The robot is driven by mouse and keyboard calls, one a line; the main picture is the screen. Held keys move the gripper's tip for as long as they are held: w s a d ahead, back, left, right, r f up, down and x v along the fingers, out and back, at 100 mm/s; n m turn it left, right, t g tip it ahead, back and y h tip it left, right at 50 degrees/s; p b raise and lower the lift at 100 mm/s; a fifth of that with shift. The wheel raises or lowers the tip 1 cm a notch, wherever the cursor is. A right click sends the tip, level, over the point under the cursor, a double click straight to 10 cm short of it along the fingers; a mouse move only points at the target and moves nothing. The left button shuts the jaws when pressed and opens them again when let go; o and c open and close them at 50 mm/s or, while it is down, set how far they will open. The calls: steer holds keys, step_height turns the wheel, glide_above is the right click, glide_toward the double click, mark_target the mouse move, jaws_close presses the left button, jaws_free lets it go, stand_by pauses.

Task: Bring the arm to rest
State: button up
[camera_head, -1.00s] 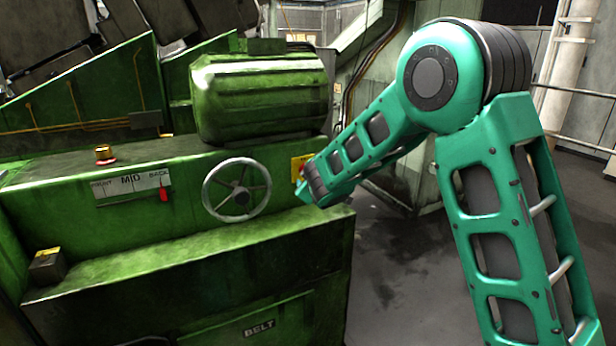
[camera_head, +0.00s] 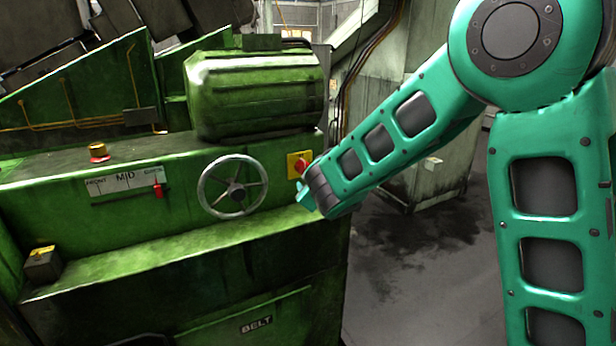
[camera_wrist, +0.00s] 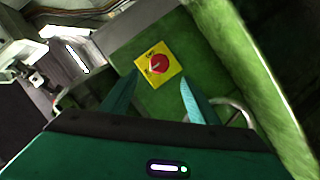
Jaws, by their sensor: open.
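My arm is green and stands at the right of the head view, its forearm sloping down to the left toward the machine. My gripper (camera_wrist: 155,100) shows in the wrist view with its two fingers apart and nothing between them. It faces a red knob on a yellow plate (camera_wrist: 159,64), which lies beyond the fingertips. In the head view the same yellow plate with its red knob (camera_head: 299,165) is on the machine's front, just left of my wrist. The fingers are mostly hidden behind my wrist there.
A ledge runs below the handwheel. Open floor (camera_head: 430,270) lies right of the machine.

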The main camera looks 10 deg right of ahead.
steer(key=s+d+f+m+g+h, duration=0.1)
steer(key=s+d+m+g+h, duration=0.15)
steer(key=d, duration=0.65)
steer(key=s+d+m+g+h, duration=0.1)
steer(key=s+d+m, duration=0.25)
steer(key=d, duration=0.55)
steer(key=s+d+f+m+g+h, duration=0.15)
steer(key=s+d+m+g, duration=0.3)
steer(key=s+d, duration=0.75)
steer(key=s+f+m+g+y, duration=0.1)
steer(key=s+m+g+y, duration=0.1)
steer(key=s, duration=1.3)
steer(key=s+f+m+g+y, duration=0.2)
steer(key=s+m+g, duration=0.2)
steer(key=s, duration=1.1)
steer(key=shift+s+d+f+g, duration=0.15)
steer(key=shift+s+d+g, duration=0.1)
steer(key=shift+d+g, duration=0.15)
steer(key=shift+a, duration=0.1)
